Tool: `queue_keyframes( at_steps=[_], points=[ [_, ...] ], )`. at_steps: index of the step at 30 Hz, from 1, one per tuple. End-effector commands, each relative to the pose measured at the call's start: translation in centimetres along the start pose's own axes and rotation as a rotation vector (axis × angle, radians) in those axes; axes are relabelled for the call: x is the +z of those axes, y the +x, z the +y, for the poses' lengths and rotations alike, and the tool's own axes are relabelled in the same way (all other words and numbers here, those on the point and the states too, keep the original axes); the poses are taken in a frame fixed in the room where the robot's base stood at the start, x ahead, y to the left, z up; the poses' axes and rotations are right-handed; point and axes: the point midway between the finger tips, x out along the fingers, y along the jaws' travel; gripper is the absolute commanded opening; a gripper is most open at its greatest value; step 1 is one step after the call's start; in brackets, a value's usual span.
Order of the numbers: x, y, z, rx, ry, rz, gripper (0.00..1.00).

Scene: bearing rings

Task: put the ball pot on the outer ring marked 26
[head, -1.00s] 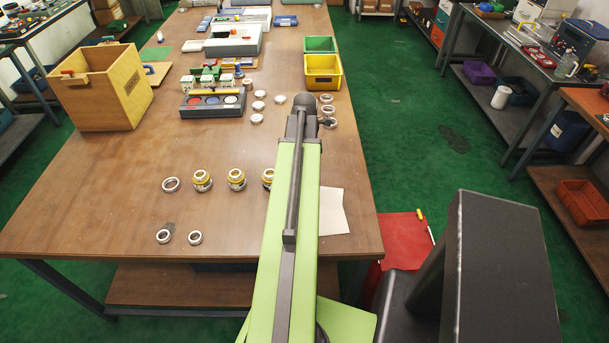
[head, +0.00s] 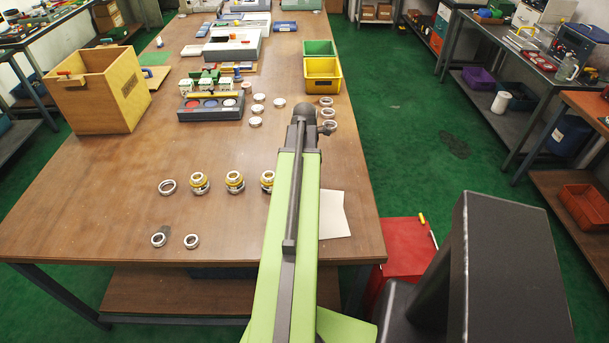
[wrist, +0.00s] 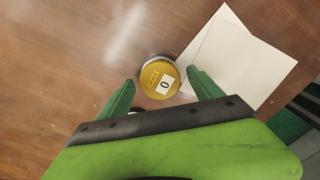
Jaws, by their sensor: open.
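A round pot with a yellow top (wrist: 159,79) and a white label reading what looks like 0 shows in the wrist view, between the tips of my open gripper (wrist: 161,80). A grey rim shows at its far edge. I cannot tell whether the fingers touch it. In the head view my arm hides my gripper. Three ring stacks with yellow bands (head: 200,183) (head: 235,182) (head: 267,180) stand in a row left of my arm, the last partly hidden. Loose rings (head: 167,187) (head: 158,240) (head: 192,241) lie near them. No 26 marking is readable.
A white sheet (head: 333,215) lies right of my arm, and it shows in the wrist view (wrist: 238,58). A wooden box (head: 97,95), a grey tray with coloured discs (head: 212,115) and a yellow bin (head: 322,84) stand further back. The table's left front is mostly clear.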

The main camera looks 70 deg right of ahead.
Motion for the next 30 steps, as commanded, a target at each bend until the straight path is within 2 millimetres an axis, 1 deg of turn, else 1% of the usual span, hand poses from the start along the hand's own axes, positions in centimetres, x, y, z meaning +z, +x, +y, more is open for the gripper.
queue_keyframes(
  at_steps=[4,8,11,18,21,25,30],
  points=[
    [0.0,-0.7,0.0,0.0,0.0,0.0,0.75],
    [0.0,-2.3,0.0,0.0,0.0,0.0,0.75],
    [0.0,-4.3,0.0,0.0,-0.001,0.0,0.75],
    [0.0,-9.8,0.0,0.0,-0.001,0.0,0.75],
    [-0.1,-11.5,0.0,0.0,-0.001,0.0,0.75],
    [-0.1,-12.5,0.1,0.0,-0.001,0.0,0.75],
    [-0.1,-12.3,0.1,0.0,-0.001,0.0,0.75]
  ],
)
